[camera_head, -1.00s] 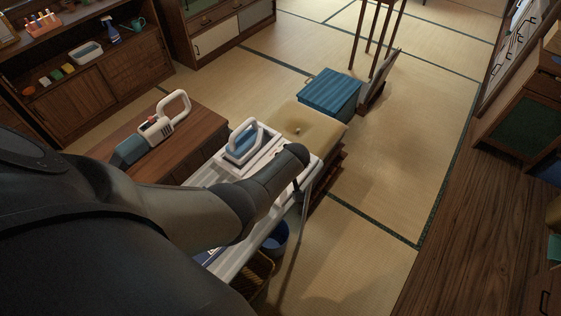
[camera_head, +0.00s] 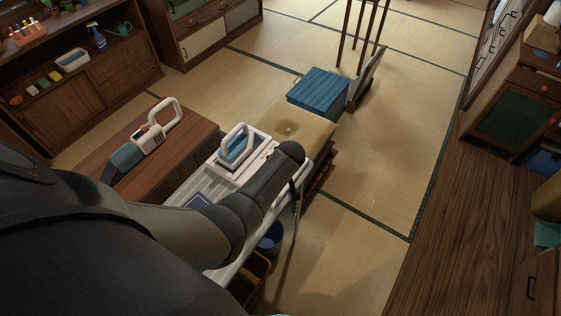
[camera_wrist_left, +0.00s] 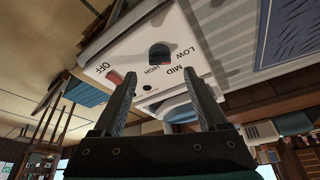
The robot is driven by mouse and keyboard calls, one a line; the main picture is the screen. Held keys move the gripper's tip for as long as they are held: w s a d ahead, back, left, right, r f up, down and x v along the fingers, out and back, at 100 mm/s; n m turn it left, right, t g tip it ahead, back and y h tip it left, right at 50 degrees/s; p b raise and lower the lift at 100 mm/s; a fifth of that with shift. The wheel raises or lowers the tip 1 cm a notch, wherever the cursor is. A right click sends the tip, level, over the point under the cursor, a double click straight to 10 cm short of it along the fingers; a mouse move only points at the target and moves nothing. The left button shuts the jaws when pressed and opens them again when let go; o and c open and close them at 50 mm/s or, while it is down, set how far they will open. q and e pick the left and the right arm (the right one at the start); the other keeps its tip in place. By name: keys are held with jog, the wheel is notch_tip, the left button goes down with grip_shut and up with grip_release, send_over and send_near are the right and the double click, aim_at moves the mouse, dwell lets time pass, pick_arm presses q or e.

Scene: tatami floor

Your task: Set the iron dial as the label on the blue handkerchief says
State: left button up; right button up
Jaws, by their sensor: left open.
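The blue and white iron (camera_head: 237,147) stands on a white stand at the far end of the ironing board. In the left wrist view a white panel (camera_wrist_left: 205,65) carries the words OFF, LOW, MID and HIGH. A dark round spot, perhaps the dial (camera_wrist_left: 160,54), sits among them, with a red part near OFF. My left gripper (camera_wrist_left: 158,76) is open and empty, its fingers pointing at this panel. A blue handkerchief (camera_head: 195,201) with a pale border lies on the board, partly behind my arm; its label is not readable. My right gripper is out of view.
A low wooden table (camera_head: 190,128) with a white and dark appliance (camera_head: 150,134) stands left of the board. A tan pad (camera_head: 302,128) and a blue box (camera_head: 318,92) are beyond it. A blue bucket (camera_head: 270,238) is below. Tatami floor to the right is open.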

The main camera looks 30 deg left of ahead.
pick_arm(q)
jog(key=p+v, duration=0.2)
jog(key=v, duration=0.8)
jog(key=shift+f, duration=0.1)
dwell(0.3)
